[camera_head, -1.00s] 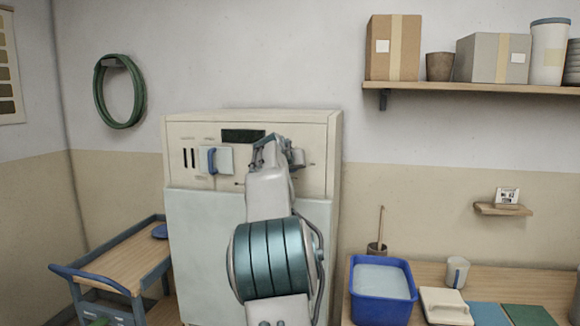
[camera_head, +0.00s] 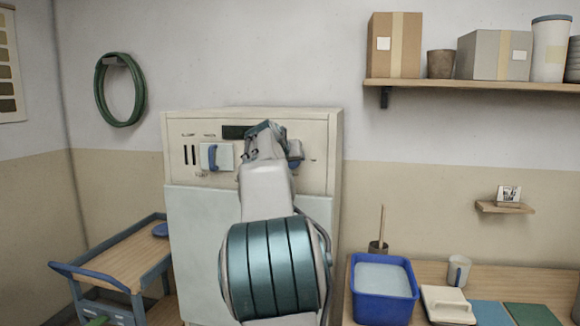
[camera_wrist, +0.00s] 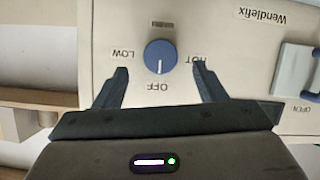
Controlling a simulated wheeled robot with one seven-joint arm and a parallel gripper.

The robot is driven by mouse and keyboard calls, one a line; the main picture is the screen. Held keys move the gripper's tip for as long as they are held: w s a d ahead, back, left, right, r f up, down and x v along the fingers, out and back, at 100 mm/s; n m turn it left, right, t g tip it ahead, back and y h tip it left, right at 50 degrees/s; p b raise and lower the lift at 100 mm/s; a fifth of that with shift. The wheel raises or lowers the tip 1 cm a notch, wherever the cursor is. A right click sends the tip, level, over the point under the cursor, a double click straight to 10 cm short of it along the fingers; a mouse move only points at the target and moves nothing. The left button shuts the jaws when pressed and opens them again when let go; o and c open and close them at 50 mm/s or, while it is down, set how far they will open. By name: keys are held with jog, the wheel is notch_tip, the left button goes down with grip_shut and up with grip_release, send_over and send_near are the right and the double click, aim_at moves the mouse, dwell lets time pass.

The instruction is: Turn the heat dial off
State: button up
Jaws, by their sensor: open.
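The heat dial (camera_wrist: 160,52) is a round blue knob on the cream panel, seen upside down in the wrist view. Its white pointer line points at the OFF label (camera_wrist: 158,87); LOW and HOT labels sit on either side. My gripper (camera_wrist: 161,70) is open and empty. Its two dark fingers are apart, one on each side below the dial in the picture, and do not visibly touch it. In the head view a blue bit of the dial (camera_head: 294,164) shows beside my wrist, which hides much of that part of the panel.
The cream kiln-like cabinet (camera_head: 200,250) carries a blue-handled switch plate (camera_head: 222,157) left of the dial. A wooden cart (camera_head: 125,258) stands at left. A blue basin (camera_head: 383,311) sits on the right-hand bench. A loaded shelf (camera_head: 450,86) is above.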

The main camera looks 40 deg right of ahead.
jog(key=b+v, duration=0.1)
jog(key=v, duration=0.7)
jog(key=shift+a+b, duration=0.15)
jog(key=shift+b, duration=0.2)
jog(key=shift+s, duration=0.1)
jog(key=s+a+f+n+g+y+p, duration=0.6)
jog(key=s+a+f+y, duration=0.4)
jog(key=s+a+f, duration=1.8)
jog(key=a+f+n+p, duration=0.1)
jog(key=a, duration=0.1)
jog(key=shift+a+n, duration=0.3)
jog(key=shift+a, duration=0.05)
